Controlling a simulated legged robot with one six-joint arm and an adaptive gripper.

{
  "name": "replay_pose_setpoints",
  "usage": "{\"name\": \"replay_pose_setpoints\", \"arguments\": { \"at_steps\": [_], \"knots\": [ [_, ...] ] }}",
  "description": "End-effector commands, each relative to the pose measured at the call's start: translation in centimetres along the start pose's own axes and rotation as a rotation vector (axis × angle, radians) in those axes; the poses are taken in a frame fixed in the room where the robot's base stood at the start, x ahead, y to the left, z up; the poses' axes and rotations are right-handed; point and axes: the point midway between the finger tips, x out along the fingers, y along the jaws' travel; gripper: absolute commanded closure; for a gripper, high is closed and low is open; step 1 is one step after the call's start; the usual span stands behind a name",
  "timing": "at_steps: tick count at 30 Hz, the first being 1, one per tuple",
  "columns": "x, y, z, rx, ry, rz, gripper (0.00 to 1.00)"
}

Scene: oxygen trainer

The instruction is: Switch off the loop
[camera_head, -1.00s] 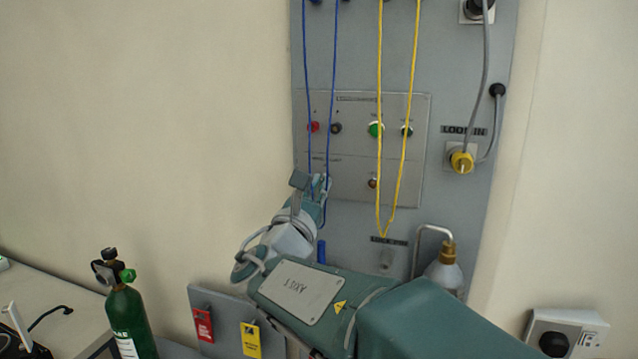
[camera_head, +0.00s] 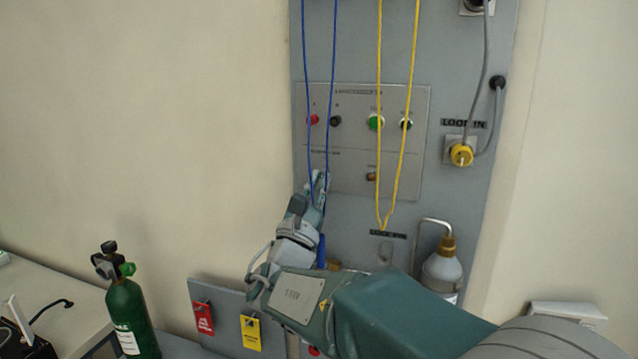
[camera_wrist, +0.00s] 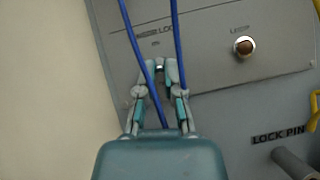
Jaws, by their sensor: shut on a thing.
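The grey control panel (camera_head: 345,163) carries a red button (camera_head: 313,120), a dark knob (camera_head: 336,121), a green button (camera_head: 376,122) and a small brown knob (camera_head: 372,176). The brown knob also shows in the wrist view (camera_wrist: 244,46). My gripper (camera_head: 320,181) is at the panel's lower left. In the wrist view its fingertips (camera_wrist: 162,67) are closed together on a small metallic switch part (camera_wrist: 159,68) below a label reading "LOO…". The fingers mostly hide this part, so I cannot tell its position. A blue cord (camera_wrist: 178,50) hangs across the fingers.
A yellow cord (camera_head: 381,150) hangs right of my gripper. A yellow plug (camera_head: 461,155) sits under "LOOP IN". A bottle (camera_head: 442,272) stands lower right. A green cylinder (camera_head: 127,312), red tag (camera_head: 203,318) and yellow tag (camera_head: 250,333) are lower left. The wall to the left is clear.

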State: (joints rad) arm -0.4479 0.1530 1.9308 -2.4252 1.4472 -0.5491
Motion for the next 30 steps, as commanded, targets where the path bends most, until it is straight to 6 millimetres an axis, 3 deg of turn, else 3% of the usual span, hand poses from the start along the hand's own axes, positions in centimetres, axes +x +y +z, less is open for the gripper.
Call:
{"name": "replay_pose_setpoints", "arguments": {
  "at_steps": [1, 3, 17, 30],
  "knots": [
    [-0.1, 0.1, -0.1, -0.001, 0.003, 0.003, 0.86],
    [-0.1, 0.1, -0.1, -0.001, 0.003, 0.003, 0.56],
    [-0.7, 0.0, 0.0, 0.000, 0.003, 0.001, 0.56],
    [-9.3, 0.3, -0.2, -0.001, 0.005, 0.006, 0.56]
  ]
}}
